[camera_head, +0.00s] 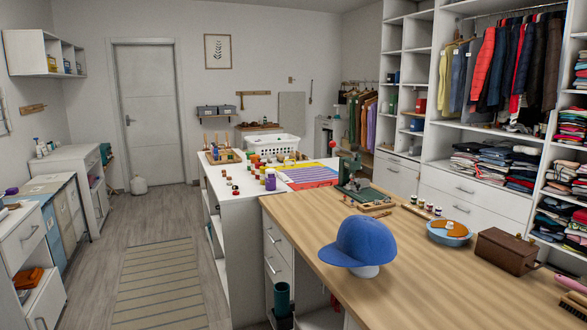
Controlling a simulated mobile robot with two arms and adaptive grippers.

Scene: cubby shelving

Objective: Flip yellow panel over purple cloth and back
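A flat piece of cloth with bands of yellow, red and purple lies on the white-topped table in the middle of the room. The pieces are small in the view, so I cannot tell exactly how the yellow overlaps the purple. Neither of my grippers is in view.
Several small jars and a purple bottle (270,180) stand left of the cloth. A white basket (274,146) is behind it. A green sewing machine (352,176) stands to its right. A wooden counter with a blue cap (360,241) is in front. The striped rug aisle (160,285) is clear.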

